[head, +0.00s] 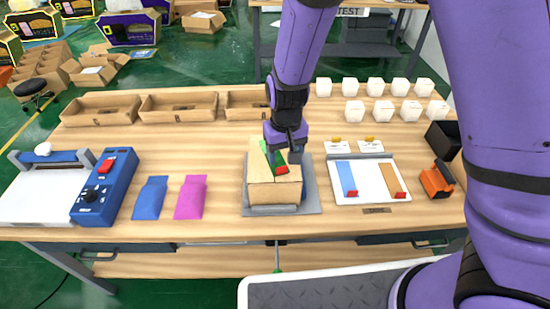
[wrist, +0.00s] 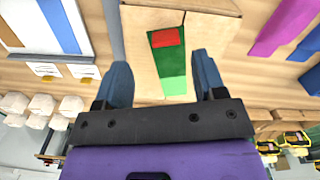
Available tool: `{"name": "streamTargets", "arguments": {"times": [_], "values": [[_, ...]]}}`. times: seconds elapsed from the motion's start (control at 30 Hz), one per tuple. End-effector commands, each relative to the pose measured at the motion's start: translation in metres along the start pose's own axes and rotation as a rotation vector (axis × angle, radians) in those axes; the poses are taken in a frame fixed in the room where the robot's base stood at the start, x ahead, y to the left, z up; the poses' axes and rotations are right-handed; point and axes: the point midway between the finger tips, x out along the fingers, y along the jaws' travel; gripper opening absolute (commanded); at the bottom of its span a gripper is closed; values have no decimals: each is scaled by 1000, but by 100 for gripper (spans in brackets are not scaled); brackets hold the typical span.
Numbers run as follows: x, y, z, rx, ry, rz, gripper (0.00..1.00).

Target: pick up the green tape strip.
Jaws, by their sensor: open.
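The green tape strip (head: 268,154) with a red end (head: 281,169) lies along the top of a cardboard box (head: 261,190) on a grey mat. My gripper (head: 284,158) points down at the box top from above, partly hiding the strip. In the wrist view the green strip (wrist: 171,72) shows between the two spread fingers of my gripper (wrist: 163,68), with its red end beyond the fingertips. The fingers are open, one on each side of the strip. I cannot tell whether they touch the box.
A white board (head: 370,182) to the right carries blue and brown strips with red ends. An orange dispenser (head: 436,179) and black bin (head: 443,140) stand farther right. Blue (head: 150,198) and pink (head: 190,197) pouches lie left. Open trays and several white boxes line the back.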

Motion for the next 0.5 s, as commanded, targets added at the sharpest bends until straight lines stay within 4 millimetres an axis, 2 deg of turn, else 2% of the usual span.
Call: {"name": "streamTargets", "arguments": {"times": [0.17, 0.4, 0.5], "values": [[12, -2, 0, 0, -1, 1, 64], [43, -6, -2, 2, -1, 0, 64], [51, -7, -2, 1, 0, -1, 64]]}}
